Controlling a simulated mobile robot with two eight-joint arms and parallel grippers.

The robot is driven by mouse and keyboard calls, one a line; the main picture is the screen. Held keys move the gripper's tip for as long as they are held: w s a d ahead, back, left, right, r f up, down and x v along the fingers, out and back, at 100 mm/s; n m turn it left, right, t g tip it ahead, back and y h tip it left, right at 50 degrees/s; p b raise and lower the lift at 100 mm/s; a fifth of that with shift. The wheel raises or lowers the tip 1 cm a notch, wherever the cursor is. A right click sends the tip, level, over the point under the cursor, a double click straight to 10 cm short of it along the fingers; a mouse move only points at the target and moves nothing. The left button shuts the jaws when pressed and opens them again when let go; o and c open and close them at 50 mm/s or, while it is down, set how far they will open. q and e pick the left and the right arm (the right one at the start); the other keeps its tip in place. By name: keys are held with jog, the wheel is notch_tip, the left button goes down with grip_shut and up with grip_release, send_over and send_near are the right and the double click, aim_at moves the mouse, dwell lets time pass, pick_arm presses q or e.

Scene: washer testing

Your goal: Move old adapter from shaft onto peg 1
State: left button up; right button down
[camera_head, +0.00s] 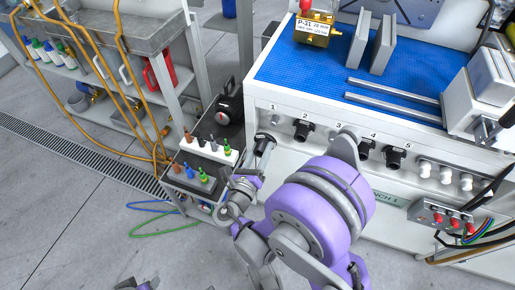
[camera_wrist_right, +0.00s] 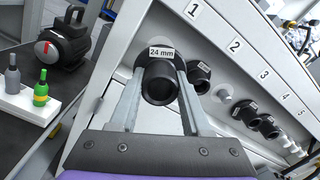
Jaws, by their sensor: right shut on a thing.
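My right gripper (camera_head: 259,158) is shut on a black adapter (camera_head: 264,143) with a 24 mm label. In the right wrist view, its fingers (camera_wrist_right: 158,72) lie along both sides of the adapter (camera_wrist_right: 160,84). The adapter is at the bench front, just below the number 1 (camera_head: 275,107). It covers peg 1 in the wrist view; I cannot tell whether it sits on the peg or is apart from it. Part of my left gripper (camera_head: 137,285) shows at the bottom edge, mostly cut off.
Black adapters are at number 2 (camera_head: 303,131), number 4 (camera_head: 365,149) and number 5 (camera_head: 396,157). The place at number 3 shows only a pale disc (camera_wrist_right: 222,95). A dark cart (camera_head: 215,135) with small bottles stands close left. A red-button box (camera_head: 446,217) is at right.

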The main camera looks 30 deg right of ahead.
aim_at(272, 124)
jog(key=shift+x, duration=2.6)
jog(key=shift+x, duration=2.15)
dwell(2.2)
jog(key=shift+c, duration=1.4)
grip_release()
jog(key=shift+a, duration=0.1)
